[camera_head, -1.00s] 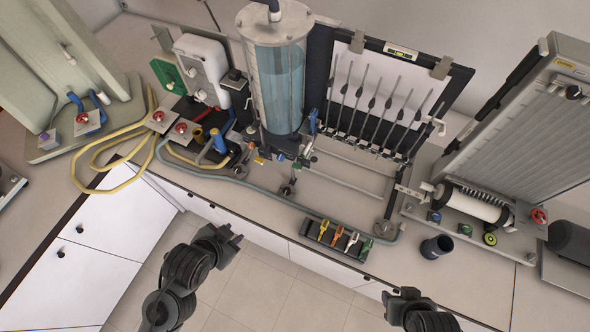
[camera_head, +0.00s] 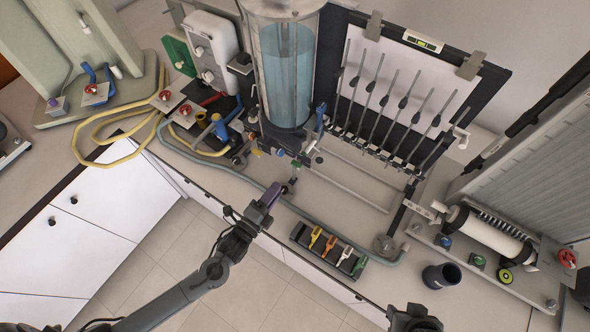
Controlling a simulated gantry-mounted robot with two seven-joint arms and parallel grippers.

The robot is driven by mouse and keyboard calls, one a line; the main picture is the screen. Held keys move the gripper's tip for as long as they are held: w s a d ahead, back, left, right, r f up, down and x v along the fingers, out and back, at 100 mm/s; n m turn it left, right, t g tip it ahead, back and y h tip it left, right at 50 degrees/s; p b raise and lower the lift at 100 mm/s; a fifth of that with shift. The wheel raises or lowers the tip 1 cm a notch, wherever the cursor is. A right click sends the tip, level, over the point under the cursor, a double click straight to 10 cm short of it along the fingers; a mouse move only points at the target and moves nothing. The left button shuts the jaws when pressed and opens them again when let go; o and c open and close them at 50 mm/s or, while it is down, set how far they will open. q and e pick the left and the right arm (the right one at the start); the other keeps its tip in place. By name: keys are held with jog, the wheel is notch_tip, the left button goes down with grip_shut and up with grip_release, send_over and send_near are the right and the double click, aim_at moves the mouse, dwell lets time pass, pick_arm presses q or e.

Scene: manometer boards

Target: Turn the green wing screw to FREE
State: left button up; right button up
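A small green part (camera_head: 296,163) shows at the foot of the water column, just beyond my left gripper. It may be the green wing screw, but its shape and any FREE mark are too small to make out. My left gripper (camera_head: 280,187) reaches over the counter's front edge, with its tips close to a small metal foot (camera_head: 291,182) below that green part. I cannot tell whether they touch or how far the fingers are apart. My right gripper (camera_head: 413,317) is at the bottom edge, partly cut off and away from the board.
The clear water column (camera_head: 290,75) and manometer tube board (camera_head: 400,100) stand behind. A dark rack (camera_head: 302,236) with coloured tools lies at the front edge. A dark cup (camera_head: 441,275) and a green knob (camera_head: 478,261) are on the right. Hoses (camera_head: 225,177) cross the counter.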

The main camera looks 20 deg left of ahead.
aim_at(297, 163)
pick_arm(q)
jog(key=p+x, duration=0.1)
jog(key=x, duration=0.9)
jog(key=shift+w+d+r, duration=0.1)
grip_shut()
